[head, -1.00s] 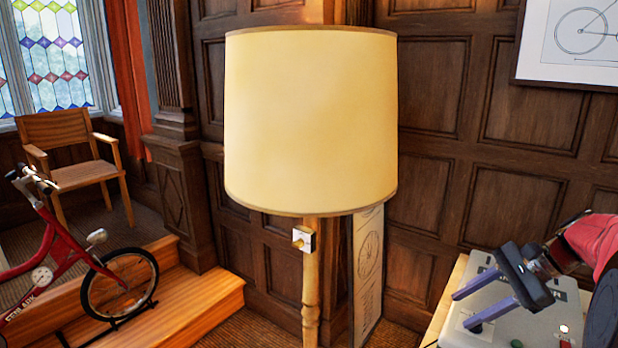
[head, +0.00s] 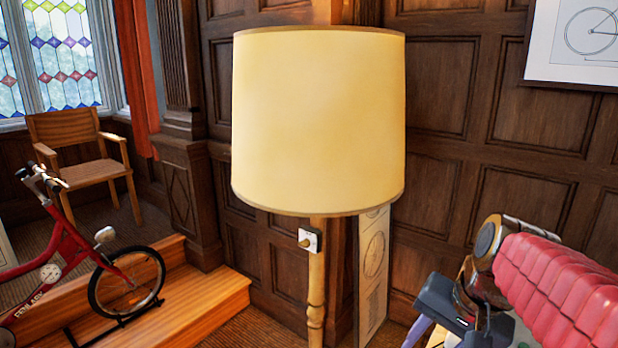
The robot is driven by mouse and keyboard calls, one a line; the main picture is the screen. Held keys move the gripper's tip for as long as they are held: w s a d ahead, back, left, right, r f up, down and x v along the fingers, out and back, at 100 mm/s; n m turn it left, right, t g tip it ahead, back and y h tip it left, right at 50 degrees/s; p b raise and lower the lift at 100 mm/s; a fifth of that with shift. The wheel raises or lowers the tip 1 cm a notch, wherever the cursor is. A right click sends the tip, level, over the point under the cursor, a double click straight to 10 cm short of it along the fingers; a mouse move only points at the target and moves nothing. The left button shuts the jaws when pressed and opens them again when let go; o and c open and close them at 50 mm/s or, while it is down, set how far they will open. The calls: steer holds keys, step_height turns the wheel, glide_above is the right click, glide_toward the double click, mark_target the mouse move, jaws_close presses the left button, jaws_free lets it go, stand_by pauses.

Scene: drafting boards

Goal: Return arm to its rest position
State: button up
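My gripper (head: 428,332) is at the bottom right of the head view, on the end of my red-sleeved arm. Its dark body and part of a purple finger show. The fingertips run below the picture edge, so the gap between them cannot be made out. I see nothing held, but the area between the fingers is hidden. The arm is bent, with its red sleeve toward the right edge.
A floor lamp with a cream shade (head: 318,120) stands in the middle, left of my gripper. A framed drawing (head: 575,45) hangs upper right.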

steer(key=s+a+f+n+t+h, duration=0.2)
steer(key=s+a+n, duration=0.2)
steer(key=s+n, duration=0.3)
steer(key=shift+s+t, duration=0.4)
steer(key=shift+s, duration=0.15)
